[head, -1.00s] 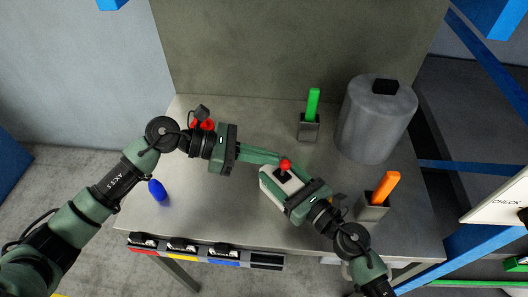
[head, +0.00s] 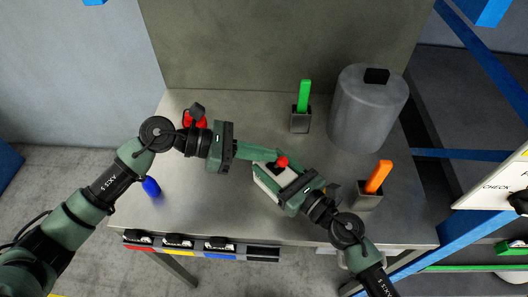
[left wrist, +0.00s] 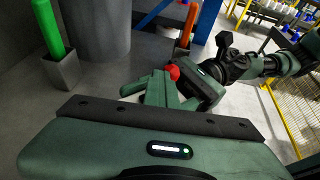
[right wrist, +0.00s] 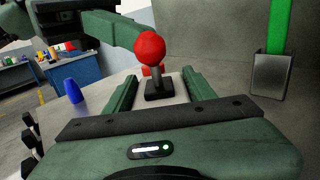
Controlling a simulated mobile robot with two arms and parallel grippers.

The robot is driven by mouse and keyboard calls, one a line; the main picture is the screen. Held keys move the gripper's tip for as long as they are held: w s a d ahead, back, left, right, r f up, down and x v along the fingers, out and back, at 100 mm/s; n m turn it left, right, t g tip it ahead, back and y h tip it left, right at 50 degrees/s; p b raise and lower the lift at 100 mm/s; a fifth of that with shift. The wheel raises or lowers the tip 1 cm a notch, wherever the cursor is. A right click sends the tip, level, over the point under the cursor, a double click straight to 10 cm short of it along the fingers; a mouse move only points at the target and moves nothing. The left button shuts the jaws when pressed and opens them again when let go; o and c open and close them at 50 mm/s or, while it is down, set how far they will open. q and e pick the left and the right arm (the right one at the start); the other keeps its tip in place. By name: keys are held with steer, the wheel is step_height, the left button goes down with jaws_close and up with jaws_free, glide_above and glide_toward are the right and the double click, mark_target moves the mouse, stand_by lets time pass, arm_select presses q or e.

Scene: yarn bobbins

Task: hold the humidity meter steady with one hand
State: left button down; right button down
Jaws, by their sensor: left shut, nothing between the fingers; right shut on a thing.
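The humidity meter seems to be the pale box (head: 268,187) with a red ball knob (head: 281,161) on a black base (right wrist: 160,90). My right gripper (head: 280,181) is shut on the box, with one finger on each side of it in the right wrist view (right wrist: 153,90). My left gripper (head: 274,156) is shut and empty. Its fingertips are right beside the red knob; I cannot tell whether they touch it. The knob also shows in the left wrist view (left wrist: 173,72), just beyond the left fingers. The right gripper hides part of the box.
On the metal bench (head: 225,195) stand a grey drum (head: 368,115), a green bar in a holder (head: 304,95) and an orange bar in a holder (head: 378,177). A blue cone (head: 151,187) is at the left edge. A red object (head: 195,120) is partly behind my left wrist.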

arm_select(q)
steer(key=shift+w+a+r, duration=0.35)
steer(key=shift+r, duration=0.5)
steer(key=shift+w+a+r, duration=0.3)
steer(key=shift+a+r, duration=0.05)
steer(key=shift+r, duration=0.45)
steer(key=shift+w+a+r, duration=0.35)
steer(key=shift+r, duration=0.5)
arm_select(e)
steer(key=shift+c, duration=2.2)
jaws_free()
steer(key=v, duration=1.2)
steer(key=shift+r, duration=0.1)
